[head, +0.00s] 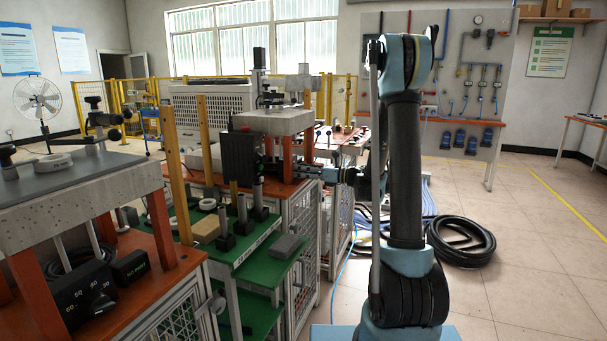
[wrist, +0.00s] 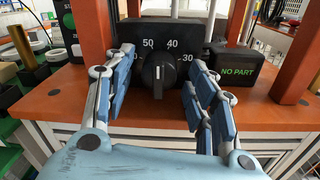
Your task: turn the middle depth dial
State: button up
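The middle depth dial (wrist: 158,74) is a black knob on the front of a black box (wrist: 190,38), facing me in the wrist view. Its white mark points up, between the printed 50 and 40; a 30 shows at right. My gripper (wrist: 163,61) is open, one blue-padded finger on each side of the dial, with gaps between the pads and the knob. Nothing is held. In the head view my gripper (head: 318,173) reaches in at the middle station from the right; the dial's face cannot be made out there.
A black "NO PART" box (wrist: 237,72) stands right of the dial on the orange bench top (wrist: 70,98). Orange posts flank the dial box. In the head view another dial box (head: 85,292) sits on the left station. Green shelves (head: 245,243) lie between the stations.

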jog(key=c, duration=0.9)
jog(key=n, duration=0.4)
jog(key=shift+n, duration=0.3)
jog(key=o, duration=1.1)
jog(key=shift+c, duration=0.2)
jog(key=shift+d, duration=0.1)
